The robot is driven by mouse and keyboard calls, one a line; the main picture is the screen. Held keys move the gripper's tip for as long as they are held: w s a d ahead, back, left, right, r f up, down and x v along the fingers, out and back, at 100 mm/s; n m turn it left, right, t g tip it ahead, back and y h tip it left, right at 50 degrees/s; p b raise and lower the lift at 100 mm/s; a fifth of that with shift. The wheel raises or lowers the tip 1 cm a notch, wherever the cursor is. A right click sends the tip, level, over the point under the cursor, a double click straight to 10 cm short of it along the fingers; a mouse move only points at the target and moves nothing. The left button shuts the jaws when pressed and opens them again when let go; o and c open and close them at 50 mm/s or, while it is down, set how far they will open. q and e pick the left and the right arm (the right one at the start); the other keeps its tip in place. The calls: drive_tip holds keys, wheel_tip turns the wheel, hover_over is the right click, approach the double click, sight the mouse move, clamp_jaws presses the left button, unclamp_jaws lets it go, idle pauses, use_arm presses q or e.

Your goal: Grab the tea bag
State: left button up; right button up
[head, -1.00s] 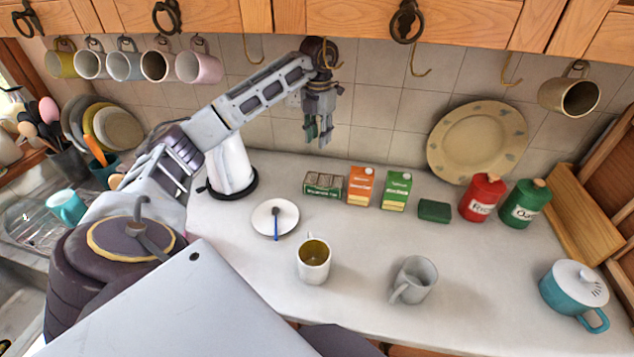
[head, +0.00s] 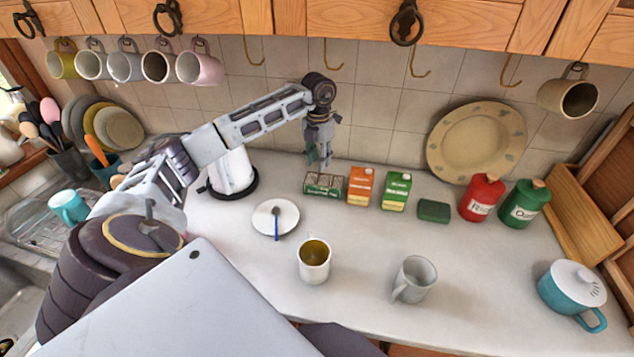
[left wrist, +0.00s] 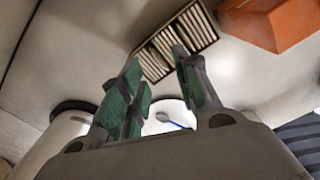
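The tea bags stand packed in a row in a small green open-topped box (head: 323,190) on the counter against the back wall. In the left wrist view the tea bags (left wrist: 198,28) show as pale upright edges inside the box. My left gripper (head: 320,162) points down just above the box in the head view. In the left wrist view its green-padded fingers (left wrist: 160,82) are apart with nothing between them, and one fingertip overlaps the box in the picture. I cannot tell if it touches. My right gripper is not in view.
An orange carton (head: 360,186) stands close to the right of the tea box, then a green carton (head: 396,191) and a dark green block (head: 433,211). A saucer with a spoon (head: 264,219) and two mugs are in front. Hooks hang above.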

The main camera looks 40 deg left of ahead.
sight(317, 174)
use_arm(q)
drive_tip(key=shift+f, duration=0.1)
idle(0.3)
drive_tip(key=shift+s+a+f+p, duration=0.15)
drive_tip(key=shift+f+p, duration=0.35)
drive_tip(key=shift+f, duration=2.05)
clamp_jaws()
